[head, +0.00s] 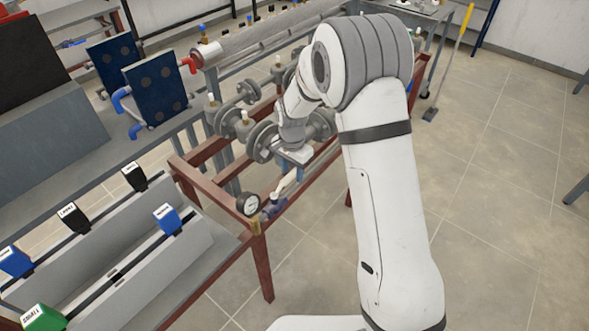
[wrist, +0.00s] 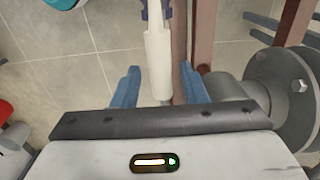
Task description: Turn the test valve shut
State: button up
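The test valve appears to be the small valve with a blue body (head: 272,208) and a white lever (head: 280,186), beside a round gauge (head: 248,204) on the red-brown frame's corner. In the wrist view the white lever (wrist: 158,55) runs down from the blue valve body (wrist: 155,8) at the top edge. My gripper (wrist: 161,88) is open, with one blue finger on each side of the lever's end. Gaps show on both sides, so neither finger seems to touch it. In the head view my gripper (head: 293,172) is just above the lever, its fingers small and partly hidden.
A flanged pipe (wrist: 270,95) lies close to the right of my gripper; flanges (head: 262,142) also show in the head view. The red-brown frame (head: 262,265) runs beneath. A grey trough with coloured tagged blocks (head: 168,218) stands at left.

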grip_shut()
